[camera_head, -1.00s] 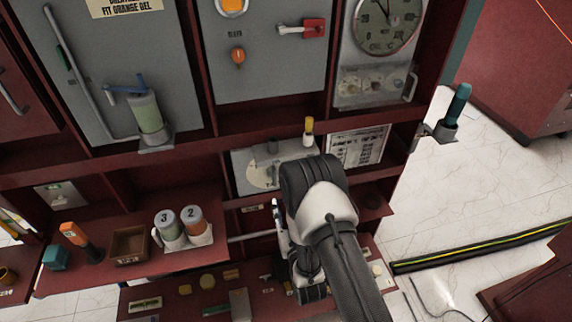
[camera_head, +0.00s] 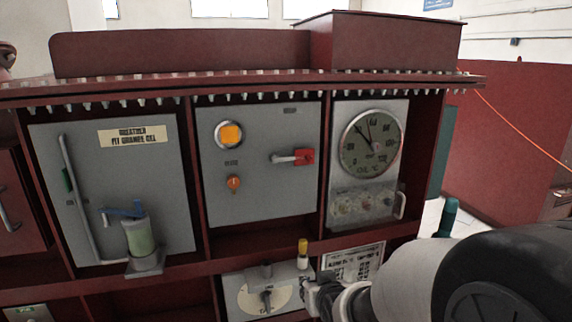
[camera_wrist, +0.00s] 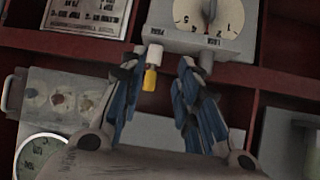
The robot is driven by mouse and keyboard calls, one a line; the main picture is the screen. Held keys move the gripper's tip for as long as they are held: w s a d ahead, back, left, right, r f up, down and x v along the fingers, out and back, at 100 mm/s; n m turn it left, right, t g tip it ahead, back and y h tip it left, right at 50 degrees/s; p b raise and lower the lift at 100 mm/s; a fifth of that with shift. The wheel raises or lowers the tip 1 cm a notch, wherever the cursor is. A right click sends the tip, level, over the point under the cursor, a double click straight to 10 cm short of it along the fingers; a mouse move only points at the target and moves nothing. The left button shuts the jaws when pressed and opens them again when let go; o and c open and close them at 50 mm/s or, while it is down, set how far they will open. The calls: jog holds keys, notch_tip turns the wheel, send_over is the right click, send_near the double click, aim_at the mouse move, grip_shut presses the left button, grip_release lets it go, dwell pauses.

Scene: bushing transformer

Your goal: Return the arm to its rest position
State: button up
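My gripper (camera_wrist: 160,85) is open, with its two blue-padded fingers apart and nothing held between them in the wrist view. In the head view my gripper (camera_head: 328,296) is at the lower middle, in front of the lower cabinet row, its fingers small and partly hidden by my arm. My arm enters from the lower right and hides that corner. A small yellow-and-white cylinder (camera_wrist: 152,68) appears between the fingers in the wrist view, apparently beyond them; it also stands by the dial box in the head view (camera_head: 303,248).
A grey box with a numbered dial (camera_wrist: 190,14) is beyond the fingertips; it also shows in the head view (camera_head: 240,298). A round gauge (camera_head: 371,144), a red-handled switch (camera_head: 303,157) and a green breather cylinder (camera_head: 140,237) are on the cabinet panels. Room opens right of the cabinet.

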jog(key=s+d+r+g, duration=0.2)
jog(key=s, duration=0.8)
jog(key=s+d+r+m+g+h, duration=0.1)
jog(key=s+d+r+g, duration=0.1)
jog(key=s, duration=0.8)
jog(key=s+d+r+g, duration=0.2)
jog(key=s+d+r, duration=0.1)
jog(key=s, duration=0.7)
jog(key=shift+s+h, duration=0.3)
jog(key=shift+s, duration=0.1)
